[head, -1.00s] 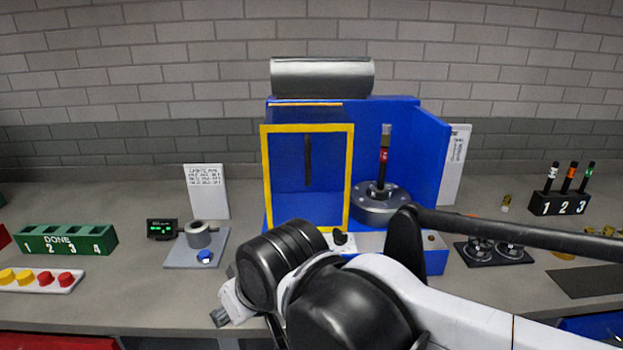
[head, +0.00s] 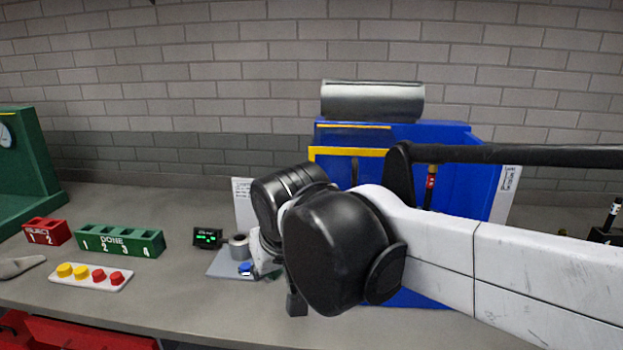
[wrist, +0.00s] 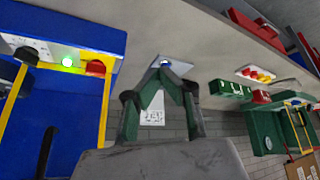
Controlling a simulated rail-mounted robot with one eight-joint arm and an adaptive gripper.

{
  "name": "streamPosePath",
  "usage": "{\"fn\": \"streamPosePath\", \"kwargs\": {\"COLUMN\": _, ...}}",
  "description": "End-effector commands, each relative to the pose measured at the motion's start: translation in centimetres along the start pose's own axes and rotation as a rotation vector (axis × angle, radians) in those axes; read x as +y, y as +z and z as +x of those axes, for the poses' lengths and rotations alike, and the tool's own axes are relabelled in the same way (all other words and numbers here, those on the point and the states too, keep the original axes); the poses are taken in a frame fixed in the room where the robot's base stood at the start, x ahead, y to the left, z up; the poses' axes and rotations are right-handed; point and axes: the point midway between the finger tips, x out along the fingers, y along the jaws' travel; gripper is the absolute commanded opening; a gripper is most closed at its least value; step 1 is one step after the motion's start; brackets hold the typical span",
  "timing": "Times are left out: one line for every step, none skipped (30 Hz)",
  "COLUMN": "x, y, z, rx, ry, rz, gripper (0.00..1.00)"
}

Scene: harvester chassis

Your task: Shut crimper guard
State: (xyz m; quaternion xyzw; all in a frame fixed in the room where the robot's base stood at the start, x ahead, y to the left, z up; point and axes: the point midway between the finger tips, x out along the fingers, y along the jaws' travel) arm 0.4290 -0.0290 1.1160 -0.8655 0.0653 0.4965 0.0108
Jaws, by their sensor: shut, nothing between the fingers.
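The crimper is a blue machine (head: 455,200) with a silver cylinder (head: 372,101) on top. Its guard has a yellow frame; the top bar (head: 345,153) shows above my arm in the head view, and the rest is hidden. In the wrist view the blue machine (wrist: 70,120) fills the left side, with two upright yellow guard bars, one of them here (wrist: 104,112). A lit green lamp (wrist: 67,62), a red button (wrist: 96,68) and a black knob (wrist: 26,55) are on its panel. My gripper (wrist: 160,70) is shut and empty, to the side of the machine, apart from it.
Left on the bench are a green DONE rack (head: 120,242), a red reject box (head: 47,232), a white strip of yellow and red pieces (head: 90,278) and a small display (head: 207,238). A grey plate with a roll (head: 239,247) is close to my gripper. Bare bench lies in front.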

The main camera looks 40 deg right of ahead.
Motion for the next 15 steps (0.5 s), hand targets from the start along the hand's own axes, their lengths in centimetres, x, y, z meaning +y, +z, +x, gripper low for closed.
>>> {"fn": "streamPosePath", "kwargs": {"x": 0.5, "y": -2.0, "z": -0.4, "rx": -0.015, "ry": 0.021, "rz": 0.016, "gripper": 0.0}}
{"fn": "streamPosePath", "kwargs": {"x": 0.8, "y": -2.9, "z": -0.5, "rx": -0.024, "ry": 0.033, "rz": 0.024, "gripper": 0.0}}
{"fn": "streamPosePath", "kwargs": {"x": 1.2, "y": -4.1, "z": -0.5, "rx": -0.036, "ry": 0.051, "rz": 0.038, "gripper": 0.0}}
{"fn": "streamPosePath", "kwargs": {"x": 1.5, "y": -5.0, "z": -0.5, "rx": -0.044, "ry": 0.064, "rz": 0.047, "gripper": 0.0}}
{"fn": "streamPosePath", "kwargs": {"x": 1.8, "y": -5.9, "z": -0.5, "rx": -0.053, "ry": 0.077, "rz": 0.058, "gripper": 0.0}}
{"fn": "streamPosePath", "kwargs": {"x": 2.2, "y": -7.1, "z": -0.5, "rx": -0.064, "ry": 0.095, "rz": 0.07, "gripper": 0.0}}
{"fn": "streamPosePath", "kwargs": {"x": 2.5, "y": -8.0, "z": -0.5, "rx": -0.072, "ry": 0.109, "rz": 0.082, "gripper": 0.0}}
{"fn": "streamPosePath", "kwargs": {"x": 2.8, "y": -8.9, "z": -0.5, "rx": -0.081, "ry": 0.122, "rz": 0.091, "gripper": 0.0}}
{"fn": "streamPosePath", "kwargs": {"x": 3.3, "y": -10.1, "z": -0.3, "rx": -0.09, "ry": 0.141, "rz": 0.105, "gripper": 0.0}}
{"fn": "streamPosePath", "kwargs": {"x": 3.6, "y": -11.0, "z": -0.2, "rx": -0.098, "ry": 0.155, "rz": 0.115, "gripper": 0.0}}
{"fn": "streamPosePath", "kwargs": {"x": 3.9, "y": -11.9, "z": -0.1, "rx": -0.106, "ry": 0.17, "rz": 0.126, "gripper": 0.0}}
{"fn": "streamPosePath", "kwargs": {"x": 4.3, "y": -13.0, "z": 0.0, "rx": -0.115, "ry": 0.188, "rz": 0.139, "gripper": 0.0}}
{"fn": "streamPosePath", "kwargs": {"x": 4.6, "y": -13.9, "z": 0.2, "rx": -0.122, "ry": 0.203, "rz": 0.15, "gripper": 0.0}}
{"fn": "streamPosePath", "kwargs": {"x": 5.0, "y": -14.7, "z": 0.3, "rx": -0.129, "ry": 0.218, "rz": 0.161, "gripper": 0.0}}
{"fn": "streamPosePath", "kwargs": {"x": 5.4, "y": -15.8, "z": 0.6, "rx": -0.137, "ry": 0.237, "rz": 0.176, "gripper": 0.0}}
